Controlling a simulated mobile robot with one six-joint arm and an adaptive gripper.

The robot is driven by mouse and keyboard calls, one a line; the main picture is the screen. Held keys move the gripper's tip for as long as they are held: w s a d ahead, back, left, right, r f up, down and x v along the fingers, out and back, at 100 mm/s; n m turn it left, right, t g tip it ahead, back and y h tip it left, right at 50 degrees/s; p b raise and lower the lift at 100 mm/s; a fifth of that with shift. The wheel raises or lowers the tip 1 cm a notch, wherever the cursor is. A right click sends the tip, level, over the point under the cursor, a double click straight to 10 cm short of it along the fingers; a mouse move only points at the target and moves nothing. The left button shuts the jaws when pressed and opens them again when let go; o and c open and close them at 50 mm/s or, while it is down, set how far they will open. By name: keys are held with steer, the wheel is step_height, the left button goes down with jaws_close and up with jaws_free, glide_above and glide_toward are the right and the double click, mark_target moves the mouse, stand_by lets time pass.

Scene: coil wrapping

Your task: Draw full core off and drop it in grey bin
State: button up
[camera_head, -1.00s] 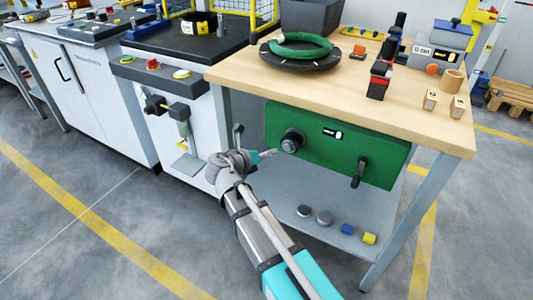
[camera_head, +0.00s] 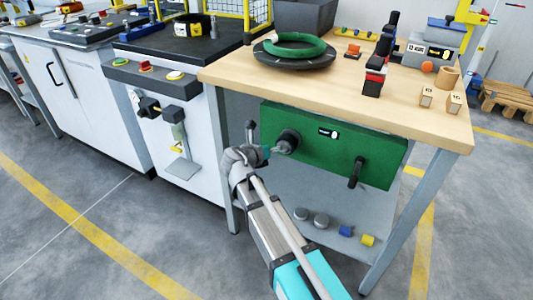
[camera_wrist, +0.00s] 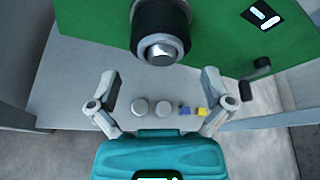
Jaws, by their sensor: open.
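A black core (camera_head: 290,137) sits on the spindle at the left of the green unit (camera_head: 345,148) under the wooden table. In the wrist view the core (camera_wrist: 161,22) is at the top, with the silver spindle end (camera_wrist: 161,49) facing me. My gripper (camera_wrist: 158,80) is open and empty, its two fingers spread wide below and either side of the spindle end. In the head view my gripper (camera_head: 275,150) is close in front of the core and partly overlaps it.
A crank handle (camera_head: 356,172) sticks out at the green unit's right. The lower shelf (camera_head: 320,236) holds two grey discs (camera_head: 311,217), a blue block (camera_head: 346,230) and a yellow block (camera_head: 367,240). The table leg (camera_head: 225,170) is close left.

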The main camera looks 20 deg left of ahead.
steer(key=shift+b+x, duration=0.95)
steer(key=shift+x, duration=2.4)
steer(key=shift+s, duration=0.1)
steer(key=c, duration=1.3)
